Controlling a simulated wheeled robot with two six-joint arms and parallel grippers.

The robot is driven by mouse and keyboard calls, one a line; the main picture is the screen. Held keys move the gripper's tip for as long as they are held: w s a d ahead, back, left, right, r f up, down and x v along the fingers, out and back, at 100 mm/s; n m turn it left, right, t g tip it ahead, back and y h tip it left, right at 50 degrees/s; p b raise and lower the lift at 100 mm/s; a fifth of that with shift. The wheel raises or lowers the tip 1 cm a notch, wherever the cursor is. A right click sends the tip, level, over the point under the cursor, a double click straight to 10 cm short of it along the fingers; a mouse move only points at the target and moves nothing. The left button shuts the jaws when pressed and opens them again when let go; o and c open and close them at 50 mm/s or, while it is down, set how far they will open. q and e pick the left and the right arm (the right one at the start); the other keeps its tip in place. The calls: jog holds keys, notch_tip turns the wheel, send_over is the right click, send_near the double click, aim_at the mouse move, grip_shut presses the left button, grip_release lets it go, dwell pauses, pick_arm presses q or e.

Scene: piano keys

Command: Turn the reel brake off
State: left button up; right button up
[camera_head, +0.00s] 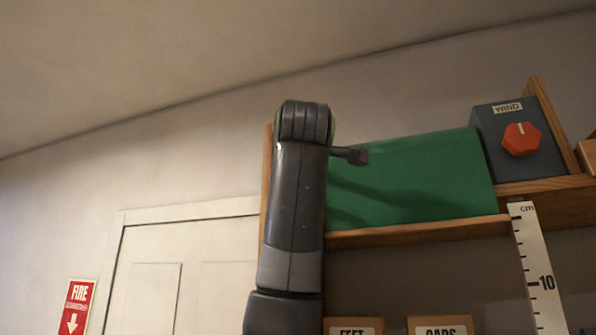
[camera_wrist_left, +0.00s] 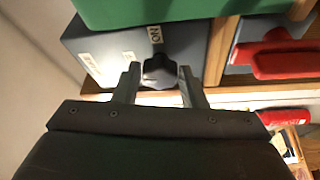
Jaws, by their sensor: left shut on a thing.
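The left wrist view shows a dark lobed knob (camera_wrist_left: 158,71) on the face of a grey box (camera_wrist_left: 107,45). A white label reading "ON" (camera_wrist_left: 155,34) is beside the knob, and another white label on the box is too blurred to read. My left gripper (camera_wrist_left: 160,76) has one finger on each side of the knob and is shut on it. In the head view my left arm rises in front of the shelf, and the knob and its box cannot be made out there. My right gripper is not in view.
A green panel (camera_head: 420,180) stands on a wooden shelf (camera_head: 420,233). A "WIND" box (camera_head: 488,132) with a red knob (camera_head: 521,139) is at the right. A red handle (camera_wrist_left: 285,62) is close to the right of my left gripper. A white door (camera_head: 150,285) is at the lower left.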

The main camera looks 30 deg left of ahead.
pick_arm(q)
jog(key=shift+r+n+g+p, duration=0.15)
jog(key=shift+n+g+p, duration=0.35)
jog(key=shift+n, duration=0.7)
jog(key=o, duration=1)
jog(key=b+v, duration=0.6)
jog(key=v, duration=1.1)
jog(key=shift+s+r+b, duration=0.15)
jog(key=shift+s+b, duration=0.1)
jog(key=shift+b, duration=0.05)
jog(key=shift+w, duration=0.1)
